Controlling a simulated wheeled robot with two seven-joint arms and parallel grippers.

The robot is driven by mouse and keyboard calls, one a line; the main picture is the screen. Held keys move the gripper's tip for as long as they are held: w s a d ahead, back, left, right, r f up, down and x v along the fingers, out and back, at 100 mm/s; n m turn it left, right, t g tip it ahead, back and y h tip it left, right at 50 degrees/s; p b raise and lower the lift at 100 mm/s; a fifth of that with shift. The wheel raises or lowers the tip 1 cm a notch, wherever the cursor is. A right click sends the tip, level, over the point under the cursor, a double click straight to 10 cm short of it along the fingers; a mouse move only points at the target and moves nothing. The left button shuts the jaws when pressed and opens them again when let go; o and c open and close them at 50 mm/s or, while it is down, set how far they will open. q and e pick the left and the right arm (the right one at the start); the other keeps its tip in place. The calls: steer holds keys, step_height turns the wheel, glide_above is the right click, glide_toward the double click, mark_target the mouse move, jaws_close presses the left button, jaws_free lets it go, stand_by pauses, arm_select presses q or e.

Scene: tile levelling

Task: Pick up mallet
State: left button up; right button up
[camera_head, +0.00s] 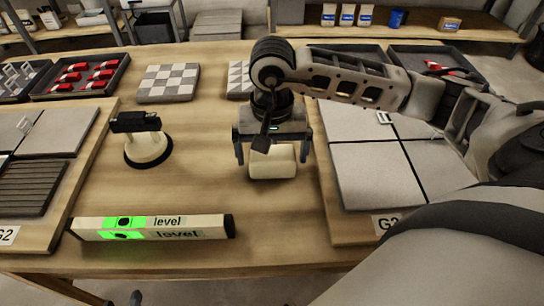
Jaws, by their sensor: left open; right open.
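A pale cream block-like cylinder (272,166), which looks like the mallet's head, lies on the wooden table near the middle. My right gripper (272,156) comes in from the right and points down over this head. Its fingers are open, one to the left and one to the right of the head, with a gap showing on the left side. Whether they touch it on the right cannot be told. My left gripper is not in view.
A spirit level (190,228) lies at the table's front. A suction lifter (147,151) with a black handle stands at left. Tile boards flank left (88,148) and right (322,190). Behind are a checkered tile (168,83) and a tray (124,65) of red pieces.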

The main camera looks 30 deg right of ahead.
steer(key=shift+c, duration=0.3)
steer(key=c, duration=1)
steer(key=shift+r, duration=0.1)
steer(key=c, duration=0.3)
steer(key=shift+r, duration=0.1)
